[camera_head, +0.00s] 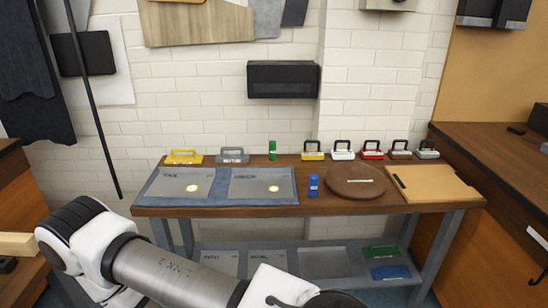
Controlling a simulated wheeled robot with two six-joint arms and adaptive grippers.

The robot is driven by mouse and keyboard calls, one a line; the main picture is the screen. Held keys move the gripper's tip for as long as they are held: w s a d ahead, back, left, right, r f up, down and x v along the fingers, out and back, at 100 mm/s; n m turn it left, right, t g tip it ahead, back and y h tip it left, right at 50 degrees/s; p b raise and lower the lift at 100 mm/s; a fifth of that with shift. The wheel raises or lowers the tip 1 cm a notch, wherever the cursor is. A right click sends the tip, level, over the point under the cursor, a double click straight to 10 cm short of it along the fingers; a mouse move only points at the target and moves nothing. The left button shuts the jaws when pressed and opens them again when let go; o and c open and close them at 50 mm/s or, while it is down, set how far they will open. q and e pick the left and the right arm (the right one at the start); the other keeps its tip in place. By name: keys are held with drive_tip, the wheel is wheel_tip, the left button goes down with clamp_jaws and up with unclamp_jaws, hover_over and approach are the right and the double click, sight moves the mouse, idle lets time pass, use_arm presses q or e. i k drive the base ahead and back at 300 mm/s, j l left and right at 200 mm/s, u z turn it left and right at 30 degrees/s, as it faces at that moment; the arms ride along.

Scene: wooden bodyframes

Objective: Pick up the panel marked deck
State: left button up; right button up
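I cannot pick out a panel that reads "deck"; the lettering is too small or blurred. Two grey labelled panels lie flat side by side on the wooden table, the left panel (175,187) and the right panel (250,187), each with a bright round spot. On the lower shelf lie a green panel (380,252) and a blue panel (390,272), both with small labels. My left arm crosses the lower left and runs out at the bottom edge. Neither gripper shows.
A row of handled blocks, including a yellow one (184,157) and a red one (372,154), lines the table's back edge. A round brown board (355,191), a blue canister (313,187) and a tan board (440,188) also occupy the table (220,211). A counter (500,155) stands right.

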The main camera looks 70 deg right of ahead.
sight(245, 183)
drive_tip(key=i+l+z, duration=0.15)
drive_tip(key=l+z, duration=0.15)
drive_tip(key=z, duration=0.15)
drive_tip(key=i+l+z, duration=0.2)
drive_tip(key=z, duration=0.25)
drive_tip(key=i+l+z, duration=0.15)
drive_tip(key=z, duration=0.3)
drive_tip(key=i+z, duration=0.3)
drive_tip(key=z, duration=0.2)
